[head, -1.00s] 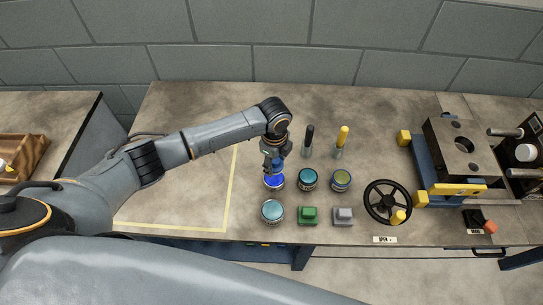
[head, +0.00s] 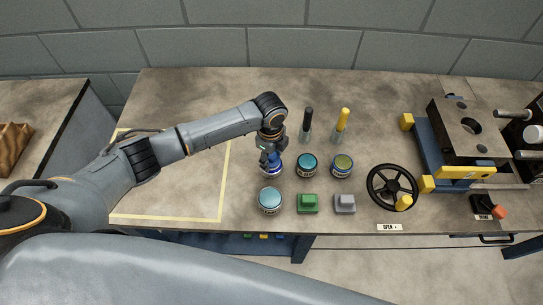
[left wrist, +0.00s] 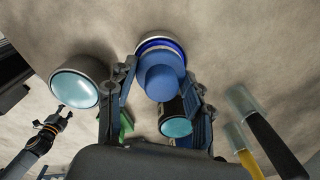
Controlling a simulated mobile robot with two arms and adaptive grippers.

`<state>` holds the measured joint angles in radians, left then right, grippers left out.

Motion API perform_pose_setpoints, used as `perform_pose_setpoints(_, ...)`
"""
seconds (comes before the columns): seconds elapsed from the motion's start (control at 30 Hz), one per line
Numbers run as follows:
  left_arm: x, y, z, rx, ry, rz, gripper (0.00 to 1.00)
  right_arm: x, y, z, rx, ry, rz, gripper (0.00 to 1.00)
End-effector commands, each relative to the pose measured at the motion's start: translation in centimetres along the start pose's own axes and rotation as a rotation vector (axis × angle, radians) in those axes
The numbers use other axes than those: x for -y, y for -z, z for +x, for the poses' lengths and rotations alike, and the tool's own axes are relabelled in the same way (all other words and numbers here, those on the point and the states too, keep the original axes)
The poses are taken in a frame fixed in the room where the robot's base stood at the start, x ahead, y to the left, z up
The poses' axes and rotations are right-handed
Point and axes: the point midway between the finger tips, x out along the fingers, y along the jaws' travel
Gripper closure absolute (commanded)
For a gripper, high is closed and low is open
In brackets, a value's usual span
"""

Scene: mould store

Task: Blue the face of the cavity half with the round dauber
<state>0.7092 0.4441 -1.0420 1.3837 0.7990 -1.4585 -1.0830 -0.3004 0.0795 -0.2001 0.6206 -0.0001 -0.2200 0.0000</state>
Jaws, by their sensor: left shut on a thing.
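My left gripper (head: 268,156) is shut on the round dauber, whose rounded blue body (left wrist: 160,82) shows between the fingers in the left wrist view. The dauber is over the open tin of blue (head: 276,169), which it partly covers; its blue rim shows behind the dauber in the left wrist view (left wrist: 150,44). I cannot tell whether the dauber touches the blue. A grey steel block with a round hole (head: 450,120), apparently the cavity half, sits at the right in a blue frame. My right gripper (left wrist: 60,113) shows small in the left wrist view; its opening is unclear.
A teal tin (head: 307,166), an olive tin (head: 342,166) and a pale-blue tin (head: 270,201) stand close by. Green (head: 307,204) and grey (head: 345,204) blocks sit in front. Black-handled (head: 308,118) and yellow-handled (head: 343,118) brushes stand behind. A handwheel (head: 391,187) is right. The taped area is bare.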

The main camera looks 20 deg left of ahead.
Motion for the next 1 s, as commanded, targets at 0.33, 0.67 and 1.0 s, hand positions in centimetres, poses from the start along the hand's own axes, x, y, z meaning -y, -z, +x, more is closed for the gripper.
perform_pose_setpoints(0.33, 0.02, -0.01, -0.02, 0.000, 0.000, 0.000, 0.74, -0.02, -0.11, 0.00, 0.002, 0.000, 0.000, 0.60)
perform_pose_setpoints(0.67, 0.00, 0.00, 0.30, 0.000, 0.000, 0.000, 0.74, -0.03, -0.14, 0.18, 0.002, 0.000, 0.000, 0.60)
perform_pose_setpoints(1.0, -0.02, 0.01, 0.71, 0.000, 0.000, 0.000, 0.74, -0.04, -0.14, 0.39, 0.002, -0.001, 0.000, 0.60)
